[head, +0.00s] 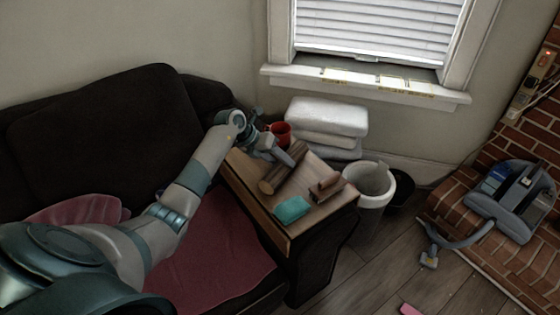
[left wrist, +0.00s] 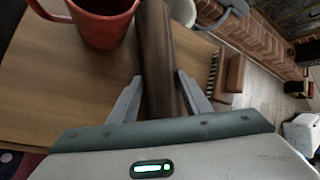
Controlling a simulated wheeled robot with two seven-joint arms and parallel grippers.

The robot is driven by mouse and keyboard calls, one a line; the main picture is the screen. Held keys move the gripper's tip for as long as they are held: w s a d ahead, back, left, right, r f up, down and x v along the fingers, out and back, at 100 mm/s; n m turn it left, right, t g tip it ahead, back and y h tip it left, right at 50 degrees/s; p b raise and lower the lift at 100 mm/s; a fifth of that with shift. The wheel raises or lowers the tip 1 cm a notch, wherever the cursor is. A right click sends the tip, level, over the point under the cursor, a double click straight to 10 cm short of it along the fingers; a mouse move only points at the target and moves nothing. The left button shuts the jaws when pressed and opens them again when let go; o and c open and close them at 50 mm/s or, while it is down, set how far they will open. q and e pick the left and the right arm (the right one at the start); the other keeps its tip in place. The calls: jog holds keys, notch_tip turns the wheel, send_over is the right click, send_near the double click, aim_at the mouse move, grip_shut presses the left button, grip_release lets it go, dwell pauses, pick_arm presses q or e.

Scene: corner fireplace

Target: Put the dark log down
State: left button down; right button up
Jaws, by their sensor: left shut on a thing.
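My left gripper (head: 284,157) reaches in from the left and is shut on the log. In the left wrist view the dark log (left wrist: 158,60) runs lengthwise away from the palm, between the two fingers of my left gripper (left wrist: 155,92). I cannot tell whether the log touches the tabletop. My right gripper is not in view.
A red mug (head: 281,132) stands close behind the gripper. A brown brush-like object (head: 327,188) and a teal item (head: 291,209) lie on the tabletop. A white bin (head: 369,190) and stacked white cushions (head: 327,117) stand beyond. The dark sofa (head: 105,130) is at left.

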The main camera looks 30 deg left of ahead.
pick_arm(q)
jog(key=shift+r, duration=0.1)
jog(key=c, duration=1.3)
grip_release()
jog(key=o, duration=0.4)
jog(key=shift+c, duration=0.2)
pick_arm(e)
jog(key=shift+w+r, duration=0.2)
pick_arm(q)
jog(key=shift+s+a+r, duration=0.25)
jog(key=shift+r, duration=0.15)
jog(key=v, duration=1.1)
jog(key=shift+b, duration=0.3)
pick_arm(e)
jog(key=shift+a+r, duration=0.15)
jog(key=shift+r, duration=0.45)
pick_arm(q)
jog(key=shift+d+f, duration=0.1)
